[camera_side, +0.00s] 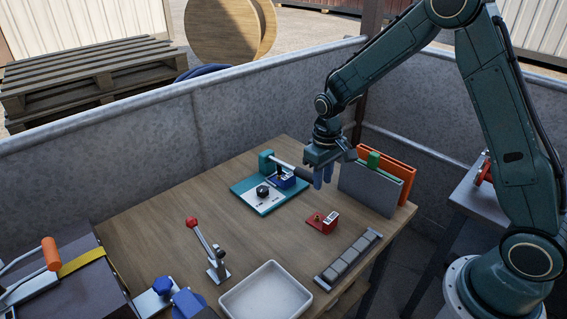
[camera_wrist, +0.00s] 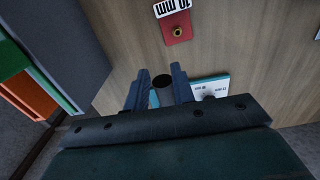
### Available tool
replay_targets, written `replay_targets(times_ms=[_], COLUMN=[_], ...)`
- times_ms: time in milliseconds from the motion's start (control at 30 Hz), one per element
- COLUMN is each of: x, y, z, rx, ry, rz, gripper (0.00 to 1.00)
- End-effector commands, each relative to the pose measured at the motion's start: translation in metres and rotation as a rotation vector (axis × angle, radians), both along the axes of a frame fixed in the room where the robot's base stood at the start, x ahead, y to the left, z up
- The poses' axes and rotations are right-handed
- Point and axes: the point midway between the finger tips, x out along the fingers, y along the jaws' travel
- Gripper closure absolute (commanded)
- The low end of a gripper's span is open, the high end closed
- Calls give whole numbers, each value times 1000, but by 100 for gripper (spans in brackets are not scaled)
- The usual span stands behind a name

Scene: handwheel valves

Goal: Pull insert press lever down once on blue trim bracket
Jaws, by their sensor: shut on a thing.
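The press (camera_side: 266,163) has a teal post and base at the back middle of the table. Its lever runs from the post to a dark handle (camera_side: 303,173), sloping slightly down to the right in the side view. A small blue piece (camera_side: 288,181) sits under the lever, beside a white plate (camera_side: 262,200) with a black knob; I cannot tell for sure that it is the trim bracket. My gripper (camera_side: 322,178) points down, shut on the handle end. In the wrist view the handle's round dark end (camera_wrist: 162,81) shows between my fingers (camera_wrist: 158,90).
Grey and orange upright panels (camera_side: 372,187) with a green piece stand close right of my gripper. A red block (camera_side: 323,222) lies in front. A red-knobbed lever (camera_side: 205,243), a white tray (camera_side: 266,294) and a grey strip (camera_side: 349,257) are nearer. The table's left middle is clear.

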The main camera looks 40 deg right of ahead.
Motion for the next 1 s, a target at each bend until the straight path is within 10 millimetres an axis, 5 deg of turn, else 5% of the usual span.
replay_targets(times_ms=[67,100,300,1000], x=[-6,-5,-3,-1], y=[0,0,0,0], z=[-7,-6,-5,19], rx=[0,0,0,0], ry=[17,15,8,-1], rz=[-1,-1,-1,0], gripper=[89,70,35,35])
